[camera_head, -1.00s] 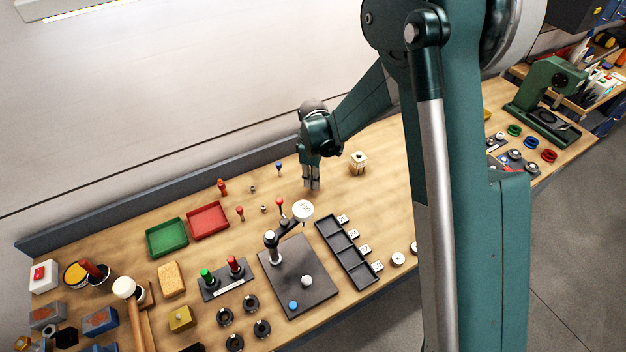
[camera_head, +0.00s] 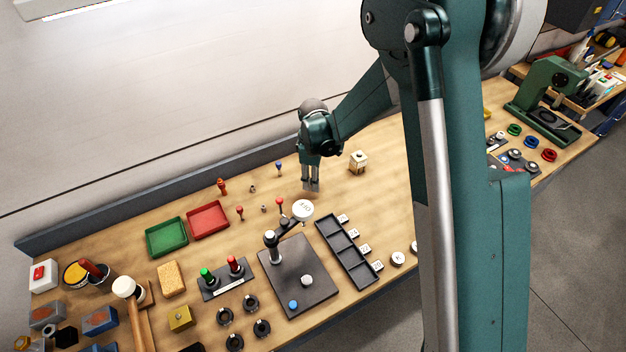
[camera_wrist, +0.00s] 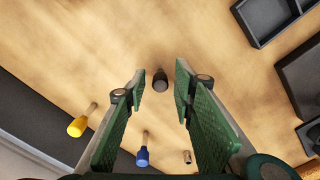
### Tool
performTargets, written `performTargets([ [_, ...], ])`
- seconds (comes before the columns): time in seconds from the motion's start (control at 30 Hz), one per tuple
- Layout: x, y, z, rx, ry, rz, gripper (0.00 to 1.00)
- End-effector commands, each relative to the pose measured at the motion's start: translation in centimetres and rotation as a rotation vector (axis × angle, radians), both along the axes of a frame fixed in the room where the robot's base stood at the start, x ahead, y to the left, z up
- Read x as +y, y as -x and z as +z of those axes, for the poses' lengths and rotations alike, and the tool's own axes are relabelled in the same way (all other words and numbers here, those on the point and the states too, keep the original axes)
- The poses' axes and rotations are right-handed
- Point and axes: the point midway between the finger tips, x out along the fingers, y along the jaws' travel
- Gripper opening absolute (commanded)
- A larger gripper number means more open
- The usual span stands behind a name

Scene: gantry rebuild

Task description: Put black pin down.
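The black pin (camera_wrist: 160,80) shows in the wrist view between my fingertips, with its dark round head toward the camera. My gripper (camera_wrist: 160,76) is open around it, with a visible gap on each side of the pin. The pin appears to be at the bench top, but I cannot tell exactly how it rests. In the head view my gripper (camera_head: 311,186) points down over the bare wood near the back of the bench. The black pin cannot be made out there.
A yellow pin (camera_wrist: 78,127), a blue pin (camera_wrist: 142,157) and a small metal piece (camera_wrist: 187,157) are near my gripper. A black compartment tray (camera_head: 347,252) and a dark plate (camera_head: 312,290) lie toward the front. A pale block (camera_head: 358,162) stands to the right.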

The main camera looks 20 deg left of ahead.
Motion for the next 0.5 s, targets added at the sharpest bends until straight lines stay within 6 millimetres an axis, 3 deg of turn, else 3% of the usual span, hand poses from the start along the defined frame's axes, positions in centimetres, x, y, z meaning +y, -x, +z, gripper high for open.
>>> performTargets([
  [0.27,0.0,0.0,1.9,0.000,0.000,0.000,0.27],
  [0.5,0.0,0.0,5.0,0.000,0.000,0.000,0.27],
])
